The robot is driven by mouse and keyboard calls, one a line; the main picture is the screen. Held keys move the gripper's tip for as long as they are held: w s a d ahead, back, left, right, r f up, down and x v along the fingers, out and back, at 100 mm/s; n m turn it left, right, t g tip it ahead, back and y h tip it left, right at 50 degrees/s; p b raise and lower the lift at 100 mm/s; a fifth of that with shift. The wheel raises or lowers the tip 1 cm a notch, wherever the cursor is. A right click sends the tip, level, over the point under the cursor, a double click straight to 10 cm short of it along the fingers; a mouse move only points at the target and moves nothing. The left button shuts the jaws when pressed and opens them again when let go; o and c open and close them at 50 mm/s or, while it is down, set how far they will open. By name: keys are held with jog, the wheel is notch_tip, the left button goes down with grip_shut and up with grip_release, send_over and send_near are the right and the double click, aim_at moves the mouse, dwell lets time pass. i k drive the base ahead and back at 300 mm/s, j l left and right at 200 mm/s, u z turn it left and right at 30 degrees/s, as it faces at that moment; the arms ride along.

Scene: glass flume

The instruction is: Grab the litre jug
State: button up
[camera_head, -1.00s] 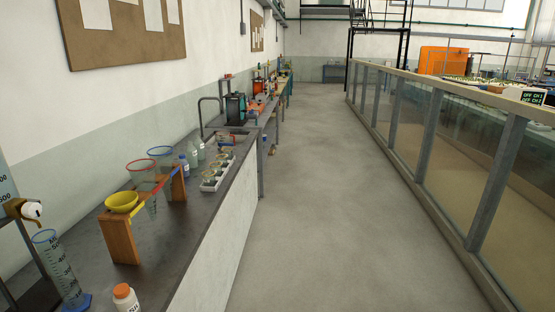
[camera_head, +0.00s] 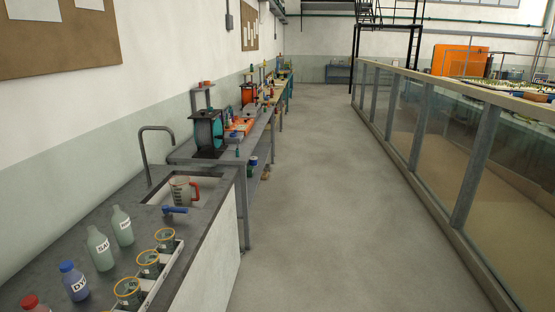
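A clear measuring jug (camera_head: 181,189) with a red handle and red markings stands at the sink on the left-hand bench. It looks upright, and its lower part is partly hidden by the sink edge. A small blue-handled item (camera_head: 174,210) lies on the bench just in front of it. My gripper is not in view, so its state does not show.
The bench (camera_head: 222,222) carries a tap (camera_head: 147,150), pale bottles (camera_head: 99,248), a blue-capped bottle (camera_head: 74,281) and a tray of jars (camera_head: 168,272). A further bench with equipment (camera_head: 208,131) continues behind. The aisle floor (camera_head: 310,200) is clear. A glass flume (camera_head: 440,140) runs along the right.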

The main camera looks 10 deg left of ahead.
aim_at(179, 186)
jog(key=i+u, duration=0.15)
jog(key=i, duration=0.3)
jog(key=i+l+u, duration=0.15)
jog(key=i, duration=0.35)
jog(key=i+u, duration=0.1)
jog(key=i, duration=0.35)
jog(key=i+l+u, duration=0.15)
jog(key=i, duration=0.3)
jog(key=i+u, duration=0.2)
jog(key=u, duration=0.25)
jog(key=i+l+u, duration=0.2)
jog(key=u, duration=0.25)
jog(key=i+l+u, duration=0.2)
jog(key=u, duration=0.2)
jog(key=i+l+u, duration=0.15)
jog(key=u, duration=0.3)
jog(key=l+u, duration=0.45)
jog(key=i+l+u, duration=0.1)
jog(key=l+u, duration=0.15)
jog(key=u, duration=0.2)
jog(key=i+l+u, duration=0.15)
jog(key=u, duration=0.3)
jog(key=i+l+u, duration=0.1)
jog(key=l+u, duration=0.15)
jog(key=u, duration=0.2)
jog(key=l+u, duration=0.25)
jog(key=u, duration=0.2)
jog(key=l+u, duration=0.4)
jog(key=i+j, duration=0.05)
jog(key=j, duration=0.05)
